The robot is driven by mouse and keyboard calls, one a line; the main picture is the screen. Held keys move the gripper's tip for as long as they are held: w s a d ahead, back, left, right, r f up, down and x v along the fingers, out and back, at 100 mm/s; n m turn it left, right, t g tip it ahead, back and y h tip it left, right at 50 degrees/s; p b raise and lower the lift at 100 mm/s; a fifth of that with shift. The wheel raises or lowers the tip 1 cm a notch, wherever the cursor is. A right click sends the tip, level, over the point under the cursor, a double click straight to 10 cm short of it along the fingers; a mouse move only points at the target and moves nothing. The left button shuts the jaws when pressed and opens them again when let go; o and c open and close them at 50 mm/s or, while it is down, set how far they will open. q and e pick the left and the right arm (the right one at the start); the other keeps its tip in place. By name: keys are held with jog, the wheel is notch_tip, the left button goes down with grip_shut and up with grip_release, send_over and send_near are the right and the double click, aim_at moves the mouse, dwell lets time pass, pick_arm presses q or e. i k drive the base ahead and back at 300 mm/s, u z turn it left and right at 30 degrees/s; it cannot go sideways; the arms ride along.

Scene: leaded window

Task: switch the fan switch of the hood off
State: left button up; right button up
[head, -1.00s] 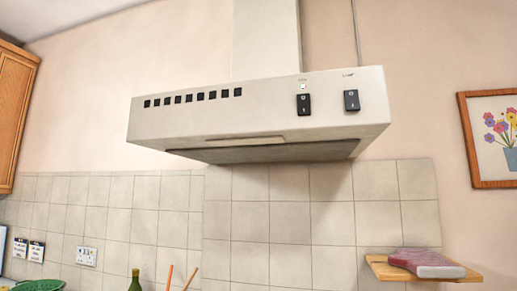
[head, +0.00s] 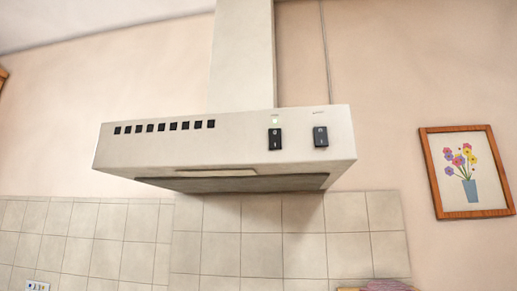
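The cream range hood (head: 150,150) hangs on the wall in the middle of the head view, below its flue. Its front panel carries two black rocker switches, a left switch (head: 275,139) and a right switch (head: 321,137). Tiny labels sit above both switches, too small to read, so I cannot tell which is the fan switch. The rocker positions are also unclear. Neither of my grippers is in view.
A row of small dark square vents (head: 162,127) runs along the panel's left. Wall tiles (head: 250,245) lie below the hood. A framed flower picture (head: 467,172) hangs at right. The space before the panel looks clear.

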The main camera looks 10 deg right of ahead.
aim_at(276, 142)
jog(key=z, duration=1.25)
jog(key=k, duration=1.2)
jog(key=u, duration=1.25)
jog(key=i, duration=0.5)
jog(key=u, duration=0.05)
